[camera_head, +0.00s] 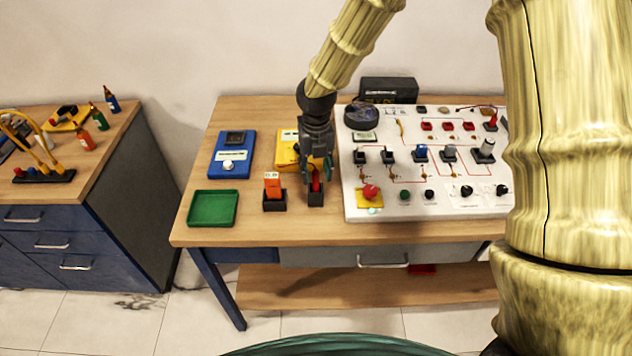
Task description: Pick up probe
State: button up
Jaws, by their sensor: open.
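A red probe-like piece (316,182) stands upright in a small black holder (316,199) on the wooden workbench. My gripper (317,172) points down right over it. Its dark fingers are open, one on each side of the red piece's top. I cannot tell whether they touch it. The gripper hides part of the red piece and part of the yellow device behind.
Left of the holder stands another black holder (274,203) with an orange block (272,182). A green tray (213,208), a blue meter (232,155) and a yellow device (287,148) are farther left. A white circuit panel (400,207) stands close on the right.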

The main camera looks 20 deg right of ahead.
jog(key=shift+f, duration=1.3)
jog(key=shift+a, duration=0.1)
jog(key=shift+c, duration=0.2)
grip_shut()
notch_tip(320, 180, up, 10)
jog(key=shift+f+b, duration=0.15)
jog(key=shift+b, duration=0.85)
notch_tip(320, 180, up, 8)
jog(key=p, duration=0.7)
